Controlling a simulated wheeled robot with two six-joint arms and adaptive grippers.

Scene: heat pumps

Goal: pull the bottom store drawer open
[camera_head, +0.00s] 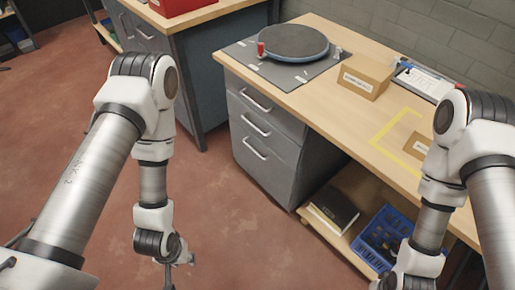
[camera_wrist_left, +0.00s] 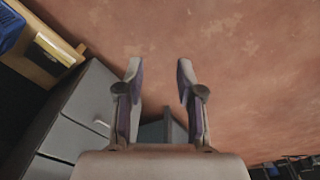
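The grey drawer unit (camera_head: 268,138) under the wooden bench has three stacked drawers with pale bar handles. All look shut. The bottom drawer (camera_head: 262,168) is the tallest, with its handle (camera_head: 257,148) near its top edge. In the left wrist view, grey drawer fronts lie on the left, and a handle (camera_wrist_left: 102,124) shows on what looks like the bottom drawer (camera_wrist_left: 92,95). My left gripper (camera_head: 188,260) hangs over the floor, left of and apart from the drawers. In its wrist view it (camera_wrist_left: 160,70) is open and empty. My right gripper is out of view below the right arm.
A lower shelf (camera_head: 340,229) right of the drawers holds a dark book-like item (camera_head: 333,209) and a blue crate (camera_head: 383,238). A second bench stands behind at left. A turntable (camera_head: 293,42) and cardboard box (camera_head: 366,77) sit on the bench. The floor (camera_head: 235,225) before the drawers is clear.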

